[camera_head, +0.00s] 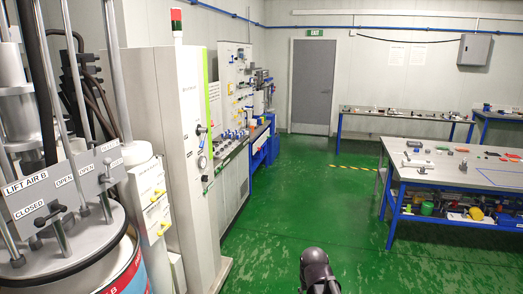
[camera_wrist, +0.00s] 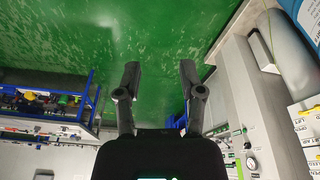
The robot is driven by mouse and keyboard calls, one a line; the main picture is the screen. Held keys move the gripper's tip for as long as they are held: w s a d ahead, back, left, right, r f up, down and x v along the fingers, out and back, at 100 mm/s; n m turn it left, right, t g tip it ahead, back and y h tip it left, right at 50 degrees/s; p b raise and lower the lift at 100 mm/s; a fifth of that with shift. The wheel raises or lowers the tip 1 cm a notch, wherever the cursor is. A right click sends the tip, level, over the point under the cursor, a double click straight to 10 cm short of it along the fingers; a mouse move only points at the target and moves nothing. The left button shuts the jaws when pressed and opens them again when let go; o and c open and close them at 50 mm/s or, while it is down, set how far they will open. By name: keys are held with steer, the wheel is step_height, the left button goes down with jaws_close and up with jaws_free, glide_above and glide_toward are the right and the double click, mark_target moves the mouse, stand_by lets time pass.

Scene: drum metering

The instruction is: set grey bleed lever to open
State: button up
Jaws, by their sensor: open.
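A grey panel (camera_head: 72,190) stands on the drum unit at the left of the head view, marked LIFT AIR B with CLOSED and OPEN labels. A dark lever (camera_head: 50,214) sits at its lower left between CLOSED and OPEN. A second lever (camera_head: 106,177) sits at its right part, between another OPEN and CLOSED. I cannot tell for sure which is the grey bleed lever, or its exact setting. My gripper (camera_wrist: 159,80) is open and empty in the wrist view, apart from the panel. Part of my arm shows low in the middle of the head view.
A white cabinet (camera_head: 160,120) with a stack light stands behind the drum unit. A workbench (camera_head: 455,170) with parts stands at the right. A blue-legged table (camera_head: 400,114) is at the back. The green floor (camera_head: 290,200) between them is clear.

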steer(key=s+d+g, duration=0.2)
steer(key=s, duration=0.6)
steer(key=shift+s+f+g, duration=0.2)
steer(key=shift+f+g, duration=0.1)
steer(key=shift+f, duration=0.15)
step_height(320, 180, down, 5)
steer(key=b, duration=0.5)
